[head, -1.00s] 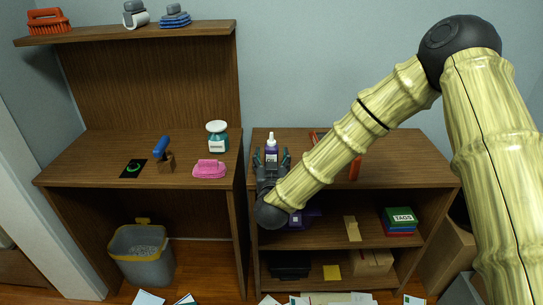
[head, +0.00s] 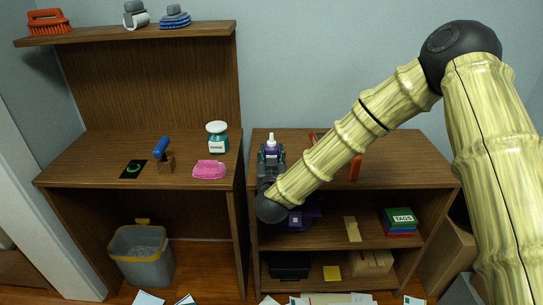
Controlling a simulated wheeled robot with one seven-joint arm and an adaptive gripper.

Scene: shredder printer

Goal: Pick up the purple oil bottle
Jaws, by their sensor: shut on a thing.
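The purple oil bottle (head: 271,146) has a white nozzle and stands upright near the left end of the right-hand shelf unit's top (head: 335,178). My gripper (head: 271,155) reaches in from the front and is shut around the bottle's body. The gripper hides the lower part of the bottle. I cannot tell whether its base touches the shelf top.
An orange-handled tool (head: 355,167) lies right of the bottle, partly behind my arm. A dark purple item (head: 303,217) sits on the shelf below.

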